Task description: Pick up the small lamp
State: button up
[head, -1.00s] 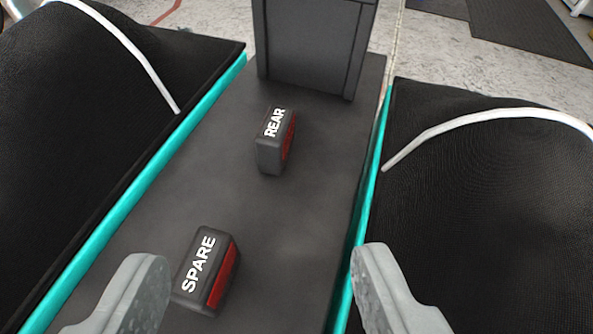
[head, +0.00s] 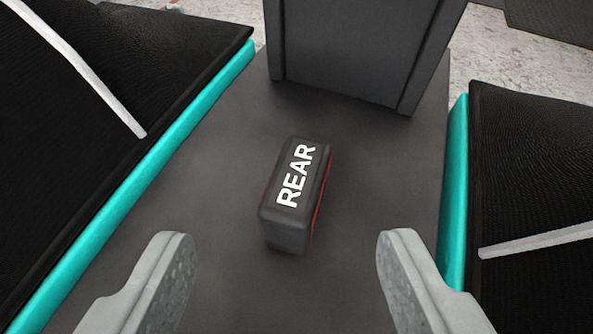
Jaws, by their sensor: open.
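A small dark lamp (head: 294,195) with white "REAR" lettering and a red strip along its right side stands on the dark grey deck. It lies between and just beyond the fingertips of my gripper (head: 282,252). My gripper is open, with one grey finger at lower left and one at lower right. The fingers do not touch the lamp, and nothing is between them but the deck. The lamp's far side and underside are hidden.
A tall dark grey box (head: 360,50) stands behind the lamp on the deck (head: 225,160). Teal-edged black bags (head: 80,130) with white straps flank the deck, the right one (head: 535,170) close to my right finger. Bare deck surrounds the lamp.

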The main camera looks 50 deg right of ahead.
aim_at(293, 181)
jog(key=shift+x, duration=2.6)
jog(key=shift+s+d+r, duration=0.1)
jog(key=shift+d, duration=0.05)
jog(key=c, duration=1.2)
